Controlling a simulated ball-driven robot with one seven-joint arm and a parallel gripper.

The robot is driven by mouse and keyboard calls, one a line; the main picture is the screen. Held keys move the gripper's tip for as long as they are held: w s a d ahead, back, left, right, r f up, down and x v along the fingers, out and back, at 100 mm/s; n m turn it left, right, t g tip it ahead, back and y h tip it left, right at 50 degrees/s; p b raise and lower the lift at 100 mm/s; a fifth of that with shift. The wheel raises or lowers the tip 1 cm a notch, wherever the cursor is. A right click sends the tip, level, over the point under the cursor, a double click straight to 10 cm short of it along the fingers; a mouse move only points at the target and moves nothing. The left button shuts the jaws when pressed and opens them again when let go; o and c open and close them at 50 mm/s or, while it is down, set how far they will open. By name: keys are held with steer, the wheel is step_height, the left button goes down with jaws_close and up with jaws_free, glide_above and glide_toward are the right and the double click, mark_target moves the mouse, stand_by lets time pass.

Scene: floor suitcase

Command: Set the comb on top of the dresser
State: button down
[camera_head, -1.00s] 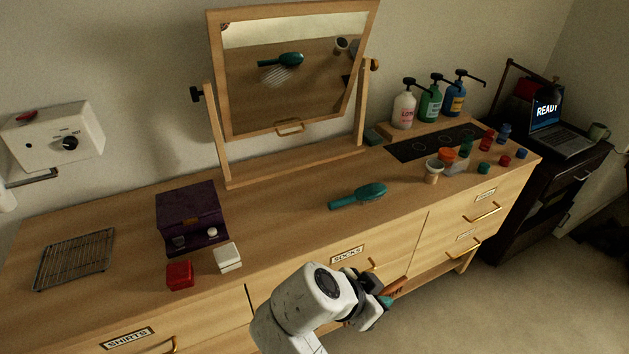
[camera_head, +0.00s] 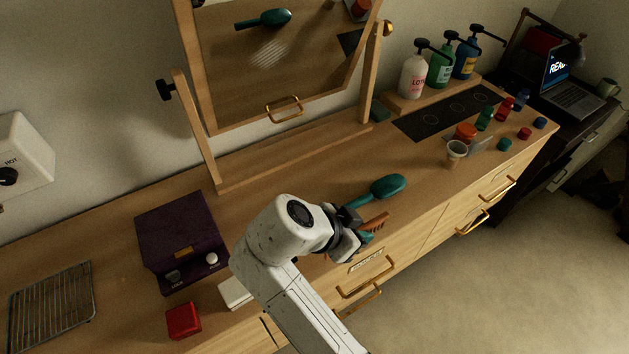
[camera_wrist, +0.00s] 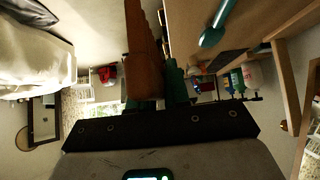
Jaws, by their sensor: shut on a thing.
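The comb (camera_head: 374,221) is orange-brown. My gripper (camera_head: 362,232) is shut on it, with teal fingertips against its side. In the wrist view the comb (camera_wrist: 144,65) stands out from the fingers, its teeth on the right edge. In the head view the comb overlaps the front edge of the light wood dresser (camera_head: 300,183), just in front of a teal hairbrush lying on top. I cannot tell how high the comb is above the surface. My arm hides part of the dresser's front edge.
The teal hairbrush (camera_head: 388,187) lies close to the comb. A mirror (camera_head: 285,60) stands behind. A purple box (camera_head: 181,235), red box (camera_head: 183,320) and wire rack (camera_head: 52,303) are at left. Bottles (camera_head: 440,65) and a small cup (camera_head: 456,152) are at right. The middle top is clear.

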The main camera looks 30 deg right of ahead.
steer(key=w+a+f+b, duration=0.1)
steer(key=w+f, duration=0.2)
steer(key=w, duration=0.1)
steer(key=w+a+f+b, duration=0.1)
steer(key=w+a+f, duration=0.1)
steer(key=w+f, duration=0.1)
steer(key=w+a+f+b, duration=0.2)
steer(key=w, duration=0.3)
steer(key=shift+w+a+f, duration=0.15)
steer(key=shift+f, duration=0.25)
steer(key=shift+w+a+f, duration=0.2)
steer(key=shift+w+f, duration=0.15)
steer(key=shift+f, duration=0.35)
steer(key=shift+f+p, duration=0.55)
steer(key=shift+f, duration=0.8)
steer(key=c, duration=1.6)
jaws_free()
steer(key=shift+f, duration=0.1)
steer(key=o, duration=0.5)
steer(key=shift+r, duration=0.2)
